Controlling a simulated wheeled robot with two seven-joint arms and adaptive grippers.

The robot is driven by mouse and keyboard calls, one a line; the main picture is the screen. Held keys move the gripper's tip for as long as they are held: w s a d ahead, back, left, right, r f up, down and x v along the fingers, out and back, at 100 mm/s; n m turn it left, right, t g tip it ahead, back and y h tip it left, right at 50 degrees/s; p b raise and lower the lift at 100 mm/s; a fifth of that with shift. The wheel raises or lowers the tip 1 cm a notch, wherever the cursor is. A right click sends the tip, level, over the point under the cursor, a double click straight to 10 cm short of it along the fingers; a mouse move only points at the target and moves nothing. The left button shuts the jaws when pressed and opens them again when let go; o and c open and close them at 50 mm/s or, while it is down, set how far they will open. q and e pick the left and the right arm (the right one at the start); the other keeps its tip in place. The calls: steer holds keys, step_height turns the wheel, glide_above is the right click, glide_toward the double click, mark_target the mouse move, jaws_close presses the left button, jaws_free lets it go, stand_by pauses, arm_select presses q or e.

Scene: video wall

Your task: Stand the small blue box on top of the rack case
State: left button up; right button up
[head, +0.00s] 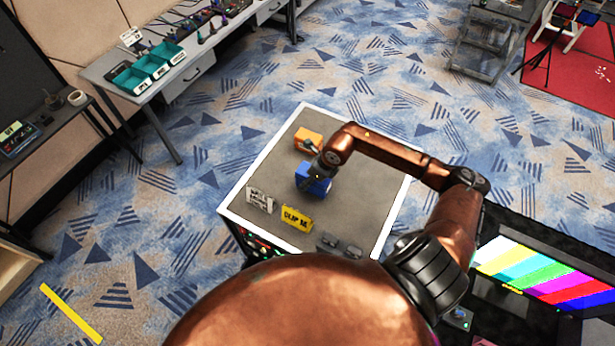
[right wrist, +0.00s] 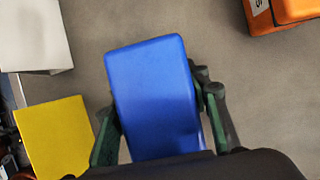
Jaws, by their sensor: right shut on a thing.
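The small blue box (head: 312,180) is over the grey top of the rack case (head: 365,205), near its middle. My right gripper (head: 320,167) reaches down to it from above and partly covers it. In the right wrist view the blue box (right wrist: 155,95) sits between the two fingers of my right gripper (right wrist: 160,115), which are shut on its sides. I cannot tell whether the box's underside touches the case top. My left gripper is not in view.
On the case top are an orange box (head: 307,139), a white labelled block (head: 259,200), a yellow labelled block (head: 296,218) and dark grey items (head: 338,245) near the front edge. A bench with teal bins (head: 150,68) stands at back left. Colour-bar screen (head: 540,272) is right.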

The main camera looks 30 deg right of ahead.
steer(key=shift+w+f+b, duration=0.1)
steer(key=shift+f+b, duration=0.15)
steer(key=shift+b, duration=0.05)
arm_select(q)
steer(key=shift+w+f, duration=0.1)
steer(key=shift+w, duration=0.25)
arm_select(e)
steer(key=o, duration=1.5)
steer(key=shift+o, duration=0.2)
steer(key=shift+r, duration=0.15)
steer(key=b+v, duration=0.3)
steer(key=v, duration=0.8)
steer(key=shift+d+b, duration=0.1)
steer(key=shift+b, duration=0.2)
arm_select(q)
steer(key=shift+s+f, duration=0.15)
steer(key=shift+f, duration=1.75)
arm_select(e)
steer(key=shift+s+r, duration=0.3)
steer(key=shift+r, duration=0.15)
